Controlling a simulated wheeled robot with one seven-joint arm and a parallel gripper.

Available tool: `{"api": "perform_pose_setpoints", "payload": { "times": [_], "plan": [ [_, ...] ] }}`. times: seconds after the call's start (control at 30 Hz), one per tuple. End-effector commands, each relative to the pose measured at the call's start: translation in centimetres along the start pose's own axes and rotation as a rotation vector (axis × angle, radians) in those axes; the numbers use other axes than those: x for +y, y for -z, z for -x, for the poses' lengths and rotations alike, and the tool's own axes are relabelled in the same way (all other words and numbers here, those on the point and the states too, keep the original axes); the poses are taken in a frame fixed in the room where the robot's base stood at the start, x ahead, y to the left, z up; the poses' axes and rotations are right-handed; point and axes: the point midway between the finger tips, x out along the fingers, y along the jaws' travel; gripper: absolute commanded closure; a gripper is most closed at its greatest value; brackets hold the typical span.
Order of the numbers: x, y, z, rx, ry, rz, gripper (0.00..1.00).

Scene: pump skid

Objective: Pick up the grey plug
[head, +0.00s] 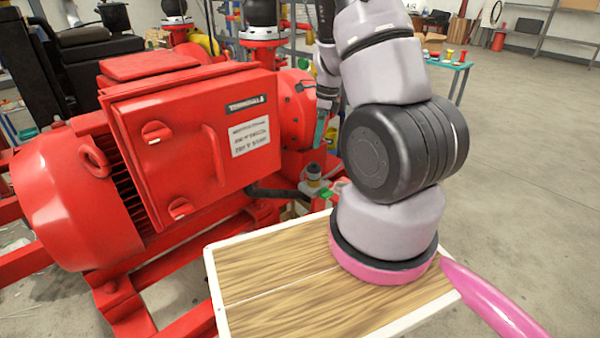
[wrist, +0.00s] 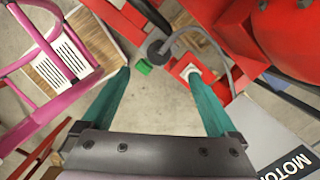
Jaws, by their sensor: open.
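The grey plug (wrist: 158,49) shows in the wrist view as a dark grey round body with a grey cable running from it to the right. It lies beyond my fingertips, near the middle of the gap. In the head view a small grey round piece (head: 313,172) below my gripper appears to be this plug. My gripper (wrist: 160,76) is open, its two teal fingers apart with nothing between them. In the head view my gripper (head: 321,130) hangs beside the red pump, partly hidden by my arm.
A green block (wrist: 143,67) sits by the plug, and a red block with a white round top (wrist: 190,73) is right of it. The red motor (head: 60,210) and its terminal box (head: 190,130) stand left of my gripper. Open floor (head: 530,160) lies at right.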

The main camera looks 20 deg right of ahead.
Motion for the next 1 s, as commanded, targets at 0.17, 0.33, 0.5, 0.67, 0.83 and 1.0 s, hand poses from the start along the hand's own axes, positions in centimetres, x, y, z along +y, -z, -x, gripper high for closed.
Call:
{"api": "perform_pose_setpoints", "payload": {
  "times": [0.17,0.33,0.5,0.67,0.83,1.0],
  "plan": [
    [-0.1,0.6,-2.2,0.015,-0.005,-0.029,0.06],
    [-0.1,0.6,-4.9,0.013,-0.004,-0.027,0.06],
    [-0.1,0.6,-6.3,0.012,-0.003,-0.025,0.06],
    [0.2,0.7,-8.1,0.012,-0.006,-0.027,0.06],
    [0.3,0.8,-10.6,0.011,-0.005,-0.026,0.06],
    [0.3,0.7,-11.4,0.011,-0.002,-0.024,0.06]
  ]
}}
